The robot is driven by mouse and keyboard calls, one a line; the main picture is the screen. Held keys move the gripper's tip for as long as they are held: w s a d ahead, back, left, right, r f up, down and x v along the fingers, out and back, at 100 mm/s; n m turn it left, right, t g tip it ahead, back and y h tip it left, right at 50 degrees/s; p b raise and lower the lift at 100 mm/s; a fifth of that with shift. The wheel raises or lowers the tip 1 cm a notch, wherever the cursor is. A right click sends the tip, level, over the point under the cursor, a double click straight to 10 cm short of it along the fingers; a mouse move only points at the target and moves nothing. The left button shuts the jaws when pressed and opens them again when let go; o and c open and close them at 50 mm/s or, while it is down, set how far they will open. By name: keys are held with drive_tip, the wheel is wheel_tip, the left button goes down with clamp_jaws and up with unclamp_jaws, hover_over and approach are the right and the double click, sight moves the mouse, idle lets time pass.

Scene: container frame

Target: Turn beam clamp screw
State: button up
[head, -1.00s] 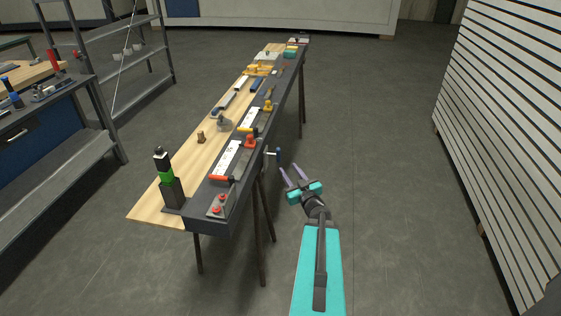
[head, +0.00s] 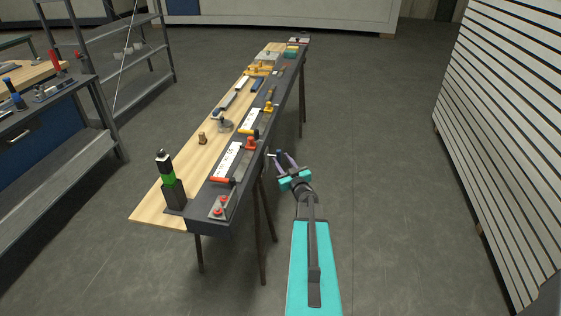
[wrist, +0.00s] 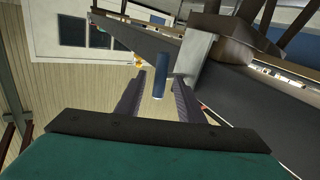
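The beam clamp screw has a blue cylindrical handle (wrist: 161,82) that shows upright in the wrist view, near a grey metal block (wrist: 194,55). In the head view, the screw (head: 279,154) sticks out from the right edge of the long bench and is small and partly covered by my fingers. My gripper (head: 284,158) is at the bench's right side. In the wrist view, its two fingers (wrist: 160,77) are apart, one on each side of the blue handle. A gap shows to the left of the handle; contact on the right cannot be told.
The long narrow bench (head: 200,215) carries several clamps and tools, among them a black and green tool (head: 170,183) at the near end. A slatted wall (head: 500,120) stands at the right. The floor (head: 390,180) between is clear.

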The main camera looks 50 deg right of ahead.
drive_tip(key=shift+w+d, duration=0.1)
drive_tip(key=shift+w, duration=0.15)
clamp_jaws()
drive_tip(key=shift+a, duration=0.2)
drive_tip(key=shift+d, duration=0.15)
drive_tip(key=shift+b, duration=0.45)
